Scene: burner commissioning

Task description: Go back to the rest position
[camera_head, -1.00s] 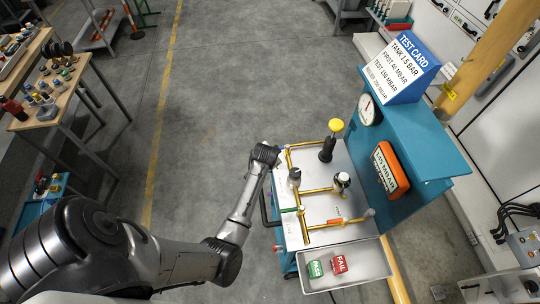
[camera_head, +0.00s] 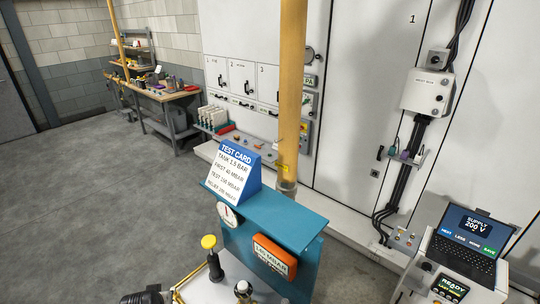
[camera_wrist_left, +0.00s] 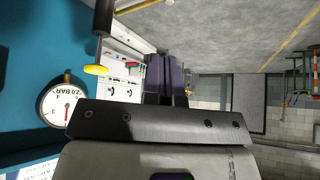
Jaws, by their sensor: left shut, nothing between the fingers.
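My left gripper (camera_wrist_left: 166,70) shows in the left wrist view with its dark fingers shut and nothing between them. A dark part of my left arm shows at the bottom edge of the head view, left of the yellow-knobbed valve (camera_head: 208,243). The rest of that arm is out of the picture. In the left wrist view the yellow knob (camera_wrist_left: 97,69) and the round gauge (camera_wrist_left: 62,104) are to the left of the fingers, apart from them. My right gripper is in neither view.
The teal test stand (camera_head: 285,225) carries a test card (camera_head: 234,172), a gauge (camera_head: 229,214) and an orange display (camera_head: 273,257). A yellow post (camera_head: 291,90) rises behind it. A laptop cart (camera_head: 460,265) stands at right. The floor (camera_head: 90,200) at left is clear.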

